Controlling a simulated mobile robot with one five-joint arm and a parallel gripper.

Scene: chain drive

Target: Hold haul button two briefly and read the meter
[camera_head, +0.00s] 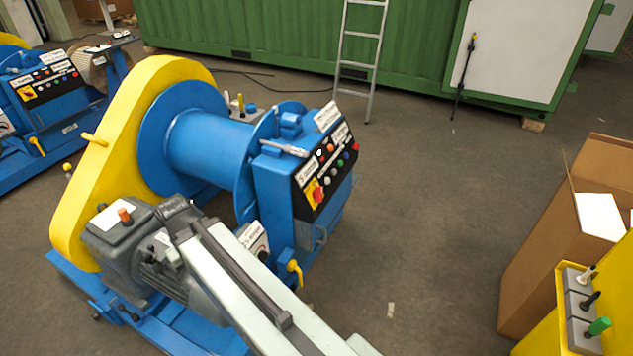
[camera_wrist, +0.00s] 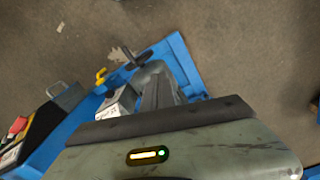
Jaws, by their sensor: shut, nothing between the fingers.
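A blue winch with a yellow chain guard (camera_head: 120,150) stands at centre left in the head view. Its dark sloped panel (camera_head: 322,170) carries several coloured buttons, a red knob on yellow (camera_head: 317,193) and small white labels, too small to read. I cannot tell which button is haul two, nor pick out a meter for certain. The panel's edge also shows at the left of the wrist view (camera_wrist: 22,138). My gripper (camera_head: 178,208) is shut and empty, over the grey winch motor (camera_head: 105,245), apart from the buttons. Its fingertips are not clear in the wrist view.
A second blue winch with a similar panel (camera_head: 48,82) stands at far left. A yellow handle (camera_head: 294,270) projects below the near panel. A cardboard box (camera_head: 555,240) and yellow stand with levers (camera_head: 590,300) are at right. A ladder (camera_head: 360,50) leans behind. Floor right of the winch is clear.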

